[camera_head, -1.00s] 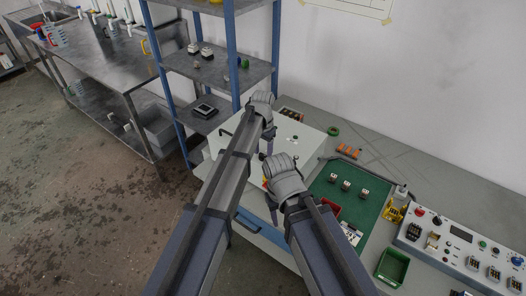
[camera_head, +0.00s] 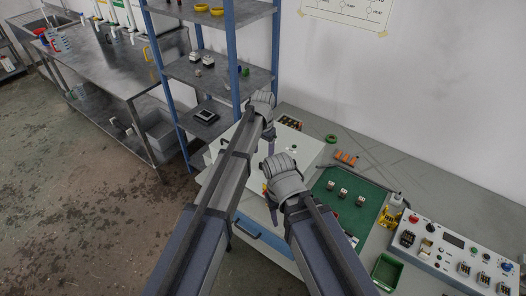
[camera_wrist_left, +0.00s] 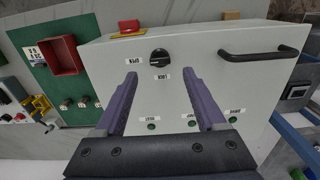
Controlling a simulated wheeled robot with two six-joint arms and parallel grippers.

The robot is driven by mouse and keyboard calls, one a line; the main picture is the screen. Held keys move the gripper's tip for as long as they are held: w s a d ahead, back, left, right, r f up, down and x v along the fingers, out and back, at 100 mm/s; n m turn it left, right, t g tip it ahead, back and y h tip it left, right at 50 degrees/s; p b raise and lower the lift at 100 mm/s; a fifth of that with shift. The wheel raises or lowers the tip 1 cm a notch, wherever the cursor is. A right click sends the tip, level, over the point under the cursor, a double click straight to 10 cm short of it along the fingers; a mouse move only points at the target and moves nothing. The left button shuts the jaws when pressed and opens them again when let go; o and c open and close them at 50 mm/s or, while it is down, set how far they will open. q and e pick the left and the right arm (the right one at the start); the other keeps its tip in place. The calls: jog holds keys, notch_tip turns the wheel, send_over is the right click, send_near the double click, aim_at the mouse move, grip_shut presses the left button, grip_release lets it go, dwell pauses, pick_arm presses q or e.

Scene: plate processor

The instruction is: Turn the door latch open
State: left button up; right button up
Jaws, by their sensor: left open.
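My left gripper (camera_wrist_left: 160,82) is open. Its two purple fingers lie either side of the knob in the picture, with nothing between them; I cannot tell how far off the knob is. In the head view my left gripper (camera_head: 269,132) is over the white cabinet (camera_head: 300,150), and the knob is hidden. My right arm's wrist is in front of the cabinet; its fingers (camera_head: 272,212) are small and unclear.
A black bar handle (camera_wrist_left: 258,54) is on the cabinet's face. A green mat (camera_head: 350,205) and a control box (camera_head: 455,250) lie on the bench to the right. A blue-posted shelf (camera_head: 232,60) stands behind on the left.

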pick_arm(q)
notch_tip(320, 180, up, 3)
jog(key=shift+f+p, duration=0.2)
jog(key=shift+p, duration=0.55)
pick_arm(e)
notch_tip(320, 180, up, 2)
jog(key=shift+r, duration=0.25)
pick_arm(q)
jog(key=shift+f, duration=0.1)
jog(key=shift+s, duration=0.15)
jog(key=s+a+f+n+b, duration=0.1)
jog(key=s+a+f+b, duration=0.1)
jog(key=s, duration=0.7)
jog(key=s+a+f+n+b, duration=0.1)
jog(key=s+f+b, duration=0.3)
jog(key=s, duration=0.5)
jog(key=s+a+f+n+y+b, duration=0.1)
jog(key=s+a+f+b, duration=0.2)
jog(key=s, duration=0.6)
jog(key=shift+f+n+b, duration=0.3)
jog(key=shift+f+b, duration=0.15)
jog(key=shift+b, duration=0.15)
pick_arm(e)
notch_tip(320, 180, down, 10)
jog(key=shift+f, duration=0.1)
